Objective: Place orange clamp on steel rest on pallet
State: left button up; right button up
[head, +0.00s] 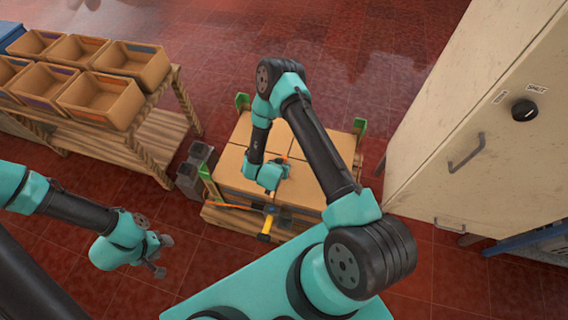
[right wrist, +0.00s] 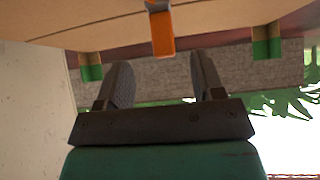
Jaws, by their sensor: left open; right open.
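An orange piece that looks like the clamp (right wrist: 162,34) shows in the right wrist view just beyond my right gripper (right wrist: 160,62), whose two fingers are apart with nothing between them. In the head view a small orange piece (head: 285,157) shows beside my right gripper over the boxes; its fingers are mostly hidden there. A yellow-orange handle (head: 266,227) hangs at the front of the pallet (head: 236,220), below a dark bar (head: 272,208); I cannot tell whether the bar is the steel rest. My left gripper (head: 163,256) is open and empty, left of the pallet.
Cardboard boxes (head: 240,133) cover the pallet, with green corner posts (head: 243,101) around it. A wooden bench (head: 150,135) with several bins (head: 100,97) stands at left. A pale cabinet (head: 480,110) stands at right. Grey blocks (head: 190,172) stand beside the pallet's left side.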

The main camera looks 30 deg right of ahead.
jog(key=shift+x, duration=1.7)
jog(key=shift+x, duration=2.6)
jog(key=shift+a, duration=0.1)
jog(key=c, duration=1.1)
jog(key=shift+w, duration=0.1)
